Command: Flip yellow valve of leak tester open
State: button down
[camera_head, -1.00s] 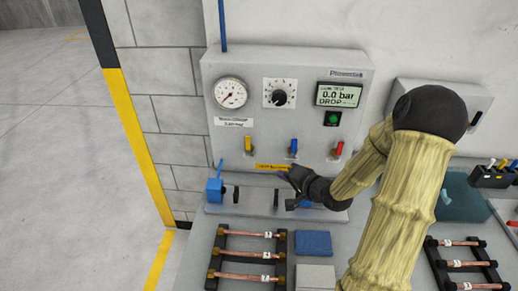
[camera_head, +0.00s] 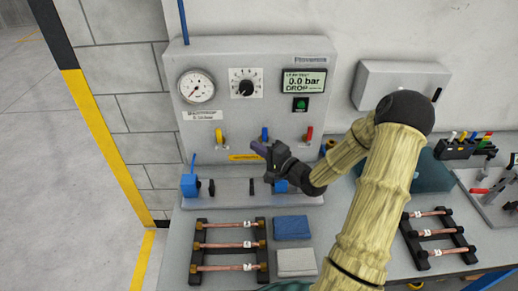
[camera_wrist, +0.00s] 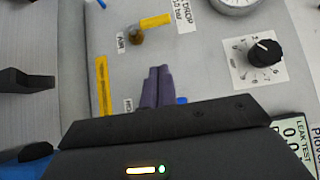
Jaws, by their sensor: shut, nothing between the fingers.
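The leak tester (camera_head: 345,105) is a grey wall panel with a dial, a knob and a display reading 0.0 bar. Its yellow valve (camera_head: 219,135) has its lever pointing up, left of a blue valve (camera_head: 264,133) and a red valve (camera_head: 309,133). My gripper (camera_head: 258,148) is shut and empty, just below the blue valve and right of the yellow one. In the wrist view the purple fingertips (camera_wrist: 157,86) are together and apart from the yellow lever (camera_wrist: 156,20). They partly hide the blue valve (camera_wrist: 181,100).
A ledge with a blue clamp (camera_head: 189,185) lies under the panel. A rack of copper tubes (camera_head: 230,245) and blue and grey blocks (camera_head: 292,227) are on the bench. A second tube rack (camera_head: 437,235) is at right. My arm crosses the right half.

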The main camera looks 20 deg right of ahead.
aim_at(219, 139)
jog(key=w+a+p, duration=0.2)
jog(key=w+a, duration=0.5)
jog(key=shift+p, duration=0.4)
jog(key=shift+w+d+r, duration=0.1)
jog(key=shift+w+d, duration=0.05)
